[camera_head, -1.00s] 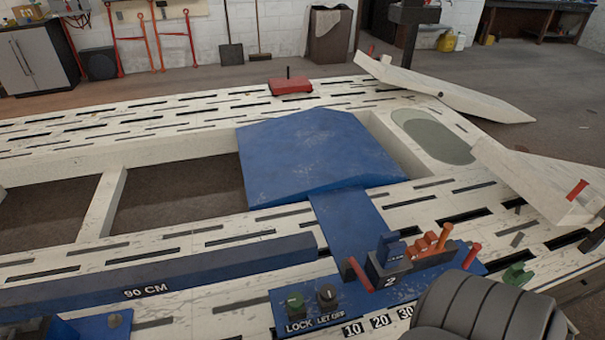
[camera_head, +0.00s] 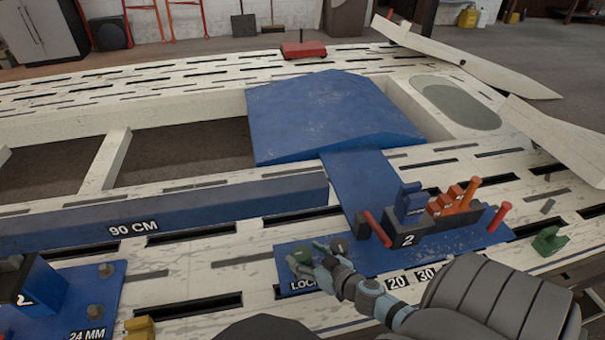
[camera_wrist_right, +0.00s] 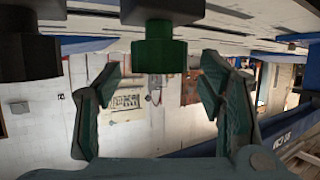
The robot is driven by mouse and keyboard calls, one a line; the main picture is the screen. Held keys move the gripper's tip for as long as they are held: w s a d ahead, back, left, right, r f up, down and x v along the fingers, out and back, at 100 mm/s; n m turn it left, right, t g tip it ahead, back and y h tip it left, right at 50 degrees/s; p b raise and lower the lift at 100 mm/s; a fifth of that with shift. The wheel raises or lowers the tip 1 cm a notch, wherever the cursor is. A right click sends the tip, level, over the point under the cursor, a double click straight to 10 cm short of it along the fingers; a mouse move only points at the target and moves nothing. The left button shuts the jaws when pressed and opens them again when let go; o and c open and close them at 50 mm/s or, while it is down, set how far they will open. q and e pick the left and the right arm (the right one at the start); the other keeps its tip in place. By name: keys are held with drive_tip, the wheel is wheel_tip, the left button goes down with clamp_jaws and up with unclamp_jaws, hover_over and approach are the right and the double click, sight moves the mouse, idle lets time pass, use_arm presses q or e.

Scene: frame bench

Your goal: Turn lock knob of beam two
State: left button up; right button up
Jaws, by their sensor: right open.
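The green lock knob (camera_head: 299,255) stands on the blue plate of beam two (camera_head: 363,260), above the partly covered LOCK label. The dark LET OFF knob (camera_head: 337,245) is just right of it. My right gripper (camera_head: 314,263) is open at the green knob and partly covers it. In the right wrist view the green knob (camera_wrist_right: 154,52) is at the top, between and just beyond the open fingers (camera_wrist_right: 158,88); contact cannot be told. The dark knob (camera_wrist_right: 28,55) is left of the fingers. My left gripper is not in view.
A block marked 2 (camera_head: 410,238) with red and orange levers stands right of the knobs. The blue 90 CM beam (camera_head: 190,216) lies to the left. A green part (camera_head: 549,241) sits at the right. A blue ramp plate (camera_head: 330,115) lies behind.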

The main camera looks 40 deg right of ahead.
drive_tip(key=shift+x, duration=1.2)
drive_tip(key=shift+s+f, duration=0.1)
drive_tip(key=shift+f, duration=0.05)
drive_tip(key=c, duration=1.2)
